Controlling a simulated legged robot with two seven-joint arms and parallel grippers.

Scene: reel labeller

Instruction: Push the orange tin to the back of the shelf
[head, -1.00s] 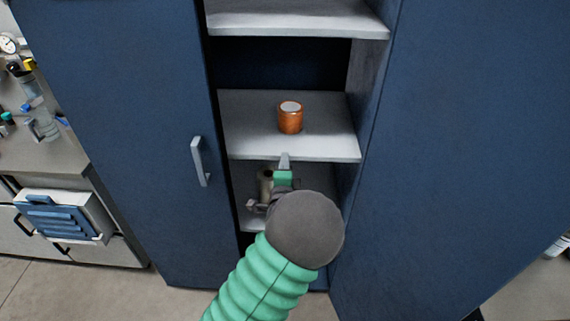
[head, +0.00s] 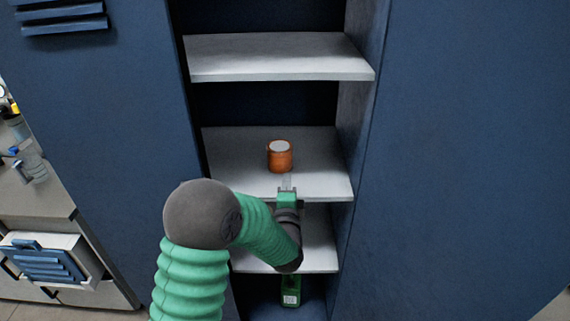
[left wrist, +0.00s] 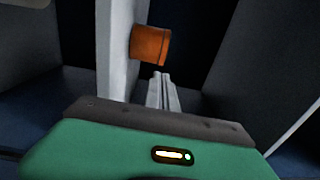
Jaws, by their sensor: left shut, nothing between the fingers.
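The orange tin (head: 279,158) with a pale top stands upright on the middle grey shelf (head: 235,165) of the blue cabinet. My left gripper (head: 287,182) is shut and empty, at the front part of that shelf. Its fingertips are just in front of the tin and slightly to its right in the head view. In the left wrist view the tin (left wrist: 151,46) shows sideways against the shelf (left wrist: 122,60), beyond the shut fingers (left wrist: 161,80). I see a small gap there; contact is not visible. My right gripper is not in view.
An upper shelf (head: 275,60) lies above the tin and a lower shelf (head: 318,245) beneath it. The cabinet's side wall (head: 352,110) bounds the right. The shelf behind and beside the tin is clear. A bench with drawers (head: 50,235) stands at the left.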

